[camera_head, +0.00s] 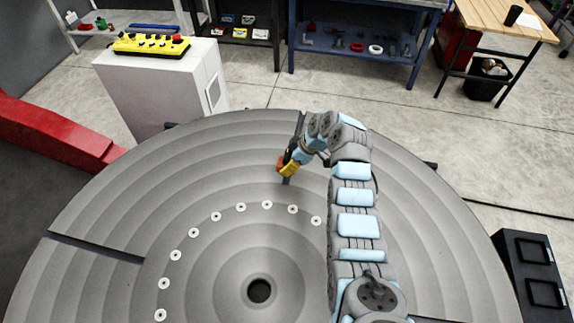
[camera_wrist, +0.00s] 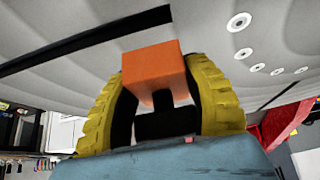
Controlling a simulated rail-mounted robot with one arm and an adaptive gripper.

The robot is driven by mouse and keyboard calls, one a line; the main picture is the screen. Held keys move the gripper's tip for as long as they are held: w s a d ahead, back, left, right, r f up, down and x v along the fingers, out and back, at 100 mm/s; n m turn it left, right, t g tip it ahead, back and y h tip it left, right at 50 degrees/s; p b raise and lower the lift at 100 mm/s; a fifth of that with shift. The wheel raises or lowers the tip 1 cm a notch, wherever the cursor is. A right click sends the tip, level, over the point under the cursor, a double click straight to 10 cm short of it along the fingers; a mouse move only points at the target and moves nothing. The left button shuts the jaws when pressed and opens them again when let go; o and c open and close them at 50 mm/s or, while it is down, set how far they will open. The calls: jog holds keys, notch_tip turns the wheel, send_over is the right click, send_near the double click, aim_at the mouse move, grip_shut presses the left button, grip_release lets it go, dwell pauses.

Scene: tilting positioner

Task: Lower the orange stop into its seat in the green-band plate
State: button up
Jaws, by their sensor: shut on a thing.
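My gripper (camera_head: 287,168) is over the far part of the round grey turntable (camera_head: 215,285), close to a dark radial slot in it. In the wrist view, the yellow fingers of my gripper (camera_wrist: 158,85) are shut on the orange stop (camera_wrist: 150,60), one on each side. The stop is a plain orange block, with the grey disc and a dark slot (camera_wrist: 85,40) behind it. In the head view, the stop is small and partly hidden by the fingers. I cannot tell its exact gap to the disc. No green band or seat is distinguishable.
An arc of white-ringed holes (camera_head: 241,207) runs across the disc around a dark central hole (camera_head: 259,290). A white cabinet (camera_head: 160,90) with a yellow control box (camera_head: 150,44) stands beyond the disc at the left. A red beam (camera_head: 55,135) is at far left.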

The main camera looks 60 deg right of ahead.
jog(key=shift+f+b, duration=1.75)
jog(key=shift+f, duration=0.15)
jog(key=shift+d+f, duration=0.1)
jog(key=shift+f, duration=0.05)
jog(key=shift+f+b, duration=0.5)
jog(key=shift+b, duration=0.2)
jog(key=shift+f+b, duration=0.35)
jog(key=shift+b, duration=0.05)
jog(key=shift+f+b, duration=0.35)
jog(key=shift+f, duration=0.15)
jog(key=o, duration=1.7)
